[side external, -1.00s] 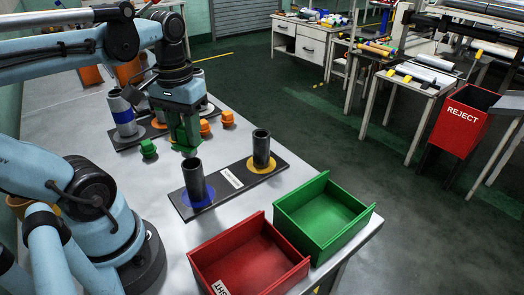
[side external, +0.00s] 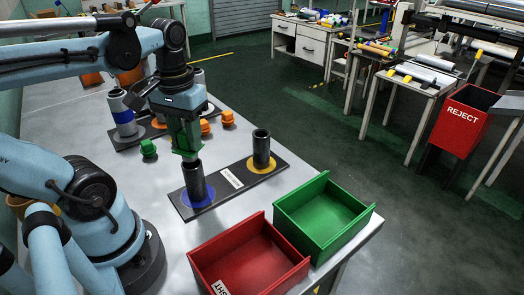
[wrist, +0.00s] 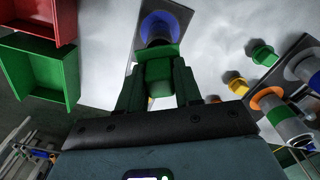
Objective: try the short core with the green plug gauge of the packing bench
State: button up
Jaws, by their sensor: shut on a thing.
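My gripper (side external: 186,140) is shut on a green plug gauge (wrist: 158,58), which points down. It is directly over the dark core on the blue ring (side external: 197,184), with its lower end at the core's top rim. I cannot tell whether its tip is inside the bore. The same core (wrist: 157,34) shows beyond the gauge in the wrist view. A second dark core (side external: 261,150) stands upright on a yellow ring, on the same black board (side external: 220,190). I cannot be sure which core is shorter.
A green bin (side external: 322,228) and a red bin (side external: 248,275) sit at the front right. The red REJECT bin (side external: 464,118) stands off the bench.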

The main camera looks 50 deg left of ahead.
aim_at(188, 149)
jog(key=shift+f, duration=1.9)
dwell(1.5)
jog(key=shift+r, duration=0.15)
jog(key=shift+r, duration=2.65)
